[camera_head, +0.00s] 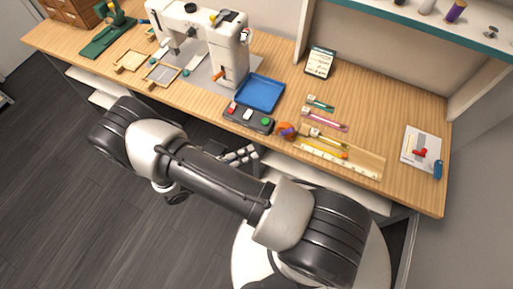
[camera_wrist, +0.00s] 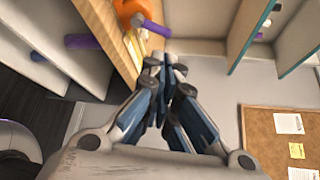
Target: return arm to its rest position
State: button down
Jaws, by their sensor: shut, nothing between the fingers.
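My gripper (camera_wrist: 165,65) is shut and empty in the wrist view, its fingertips together. In the head view my gripper (camera_head: 241,154) shows partly behind my arm, in front of the workbench's front edge. My arm (camera_head: 225,185) is folded across the lower middle of the head view, over the dark floor. The wooden workbench (camera_head: 400,110) lies beyond it, and no contact with it is visible.
A white sewing machine (camera_head: 205,35), a blue tray (camera_head: 260,93), a button box (camera_head: 248,117), an orange pincushion (camera_head: 286,130) and a ruler (camera_head: 335,159) are on the bench. A shelf (camera_head: 430,35) hangs above at the right. Open floor (camera_head: 60,200) lies left.

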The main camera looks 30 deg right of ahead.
jog(key=shift+a, duration=0.1)
dwell(0.5)
notch_tip(320, 180, up, 19)
jog(key=s+m+g+y, duration=0.2)
jog(key=m+g+y, duration=0.45)
jog(key=m, duration=1.05)
jog(key=s+r+m+t+y, duration=0.4)
jog(key=r+m+t+y, duration=0.1)
jog(key=r+m, duration=0.2)
jog(key=s+a+r+m+t+y, duration=0.1)
jog(key=s+r+m+t+y, duration=0.3)
jog(key=r+m, duration=0.4)
jog(key=shift+s+a+r+m+t+y, duration=0.2)
jog(key=shift+s+m+t+y, duration=0.15)
jog(key=shift+s+m, duration=0.6)
jog(key=shift+w, duration=0.25)
